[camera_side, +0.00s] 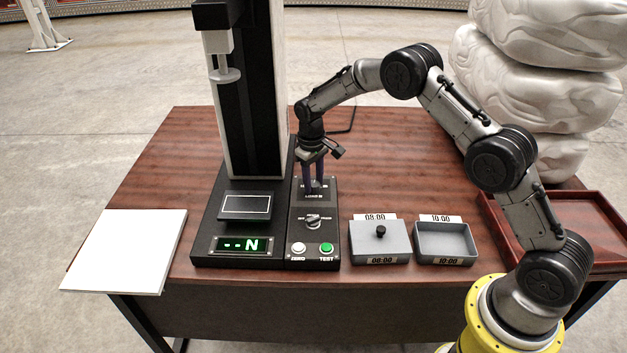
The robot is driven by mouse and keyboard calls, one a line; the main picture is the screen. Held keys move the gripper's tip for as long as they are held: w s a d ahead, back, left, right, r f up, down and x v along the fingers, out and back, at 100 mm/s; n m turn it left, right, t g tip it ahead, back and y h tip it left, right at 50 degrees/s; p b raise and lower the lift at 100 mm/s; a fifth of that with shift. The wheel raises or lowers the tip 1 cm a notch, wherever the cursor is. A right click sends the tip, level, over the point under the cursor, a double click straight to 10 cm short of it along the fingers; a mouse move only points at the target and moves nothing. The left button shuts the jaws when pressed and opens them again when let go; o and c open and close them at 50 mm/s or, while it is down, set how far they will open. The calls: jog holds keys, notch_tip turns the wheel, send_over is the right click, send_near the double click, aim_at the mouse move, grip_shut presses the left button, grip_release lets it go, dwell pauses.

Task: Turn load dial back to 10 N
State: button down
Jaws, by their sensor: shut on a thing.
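The test stand has a control panel (300,227) to the right of its tall column. My gripper (314,190) points down at the upper part of this panel, with its fingers closed around the load dial. The dial itself is mostly hidden by the fingers, and its setting cannot be read. Below it on the panel is a second rotary knob (314,222). A white ZERO button (299,248) and a green TEST button (326,248) sit at the front. The green display (242,245) reads "--N".
A lidded grey box (366,243) labelled 08:00 and an open grey box (455,241) labelled 10:00 stand right of the panel. A white sheet (125,250) lies at the left. A red-brown tray (592,212) is at the right. The table's back left is clear.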

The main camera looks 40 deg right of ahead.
aim_at(316, 185)
jog(key=n, duration=0.4)
jog(key=shift+r+n, duration=0.1)
jog(key=shift+n, duration=0.2)
jog(key=n, duration=0.3)
jog(key=shift+n, duration=0.3)
jog(key=n, duration=0.3)
jog(key=shift+n+t, duration=0.3)
jog(key=shift+n+y, duration=0.3)
jog(key=shift+n, duration=1.4)
jog(key=shift+c, duration=2.1)
grip_release()
notch_tip(316, 185, up, 14)
jog(key=shift+s, duration=0.4)
